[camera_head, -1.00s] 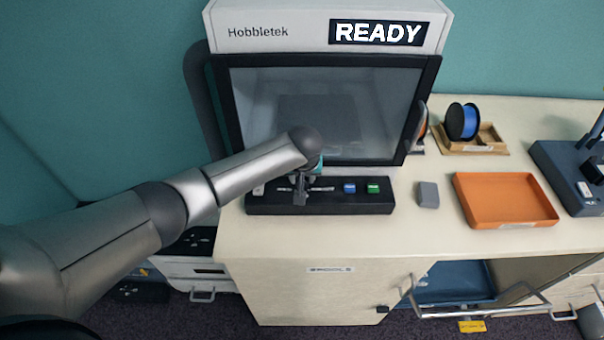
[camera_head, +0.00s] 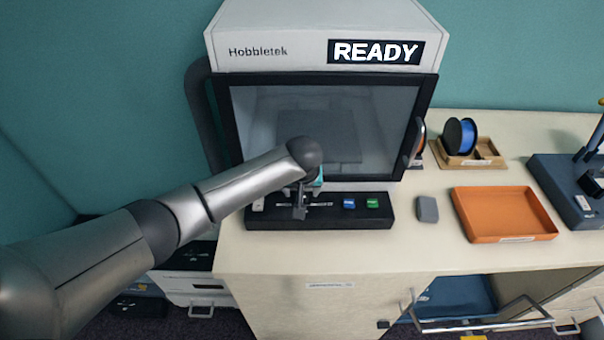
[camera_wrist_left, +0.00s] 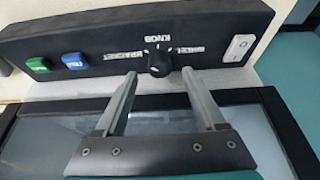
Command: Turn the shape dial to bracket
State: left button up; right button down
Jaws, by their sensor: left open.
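The shape dial (camera_wrist_left: 158,61) is a black knob on the front of the black control panel (camera_wrist_left: 215,22). In the left wrist view it appears upside down, with KNOB printed above it. A bracket label (camera_wrist_left: 125,56) is to its left and another label, hard to read, to its right. Its pointer seems to face KNOB, but it is small. My left gripper (camera_wrist_left: 160,73) is open, its two fingertips apart on either side of the dial, near the panel face. In the head view the gripper (camera_head: 300,210) hides the dial. My right gripper is not in view.
A blue button (camera_head: 348,203) and a green button (camera_head: 372,204) are beside the dial; a white switch (camera_wrist_left: 238,47) is on its other side. The machine's display (camera_head: 375,52) reads READY. A grey block (camera_head: 427,209) and an orange tray (camera_head: 503,213) stand to the right.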

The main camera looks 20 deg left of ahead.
pick_arm(q)
jog(key=p+v, duration=0.1)
jog(key=v, duration=1.2)
jog(key=shift+p, duration=0.3)
jog(key=shift+d+f, duration=0.1)
jog(key=shift+f, duration=0.05)
jog(key=s+d+f+m+h, duration=0.1)
jog(key=s+d+f+m, duration=0.15)
jog(key=s, duration=0.35)
jog(key=s+d+f+m+h, duration=0.1)
jog(key=s+f+h, duration=0.15)
jog(key=s, duration=0.35)
jog(key=s+a+f+m+y, duration=0.2)
jog(key=s+a, duration=0.5)
jog(key=s, duration=0.6)
notch_tip(320, 180, down, 32)
jog(key=s+g+b, duration=0.2)
jog(key=b, duration=0.7)
jog(key=s+a+f+b, duration=0.1)
jog(key=s+f+b, duration=0.2)
jog(key=s+f, duration=0.4)
jog(key=s+a+f+g+b, duration=0.1)
jog(key=s+f+b, duration=0.3)
jog(key=s+f, duration=0.4)
notch_tip(320, 180, down, 5)
jog(key=shift+a+f, duration=0.1)
jog(key=shift+a, duration=0.3)
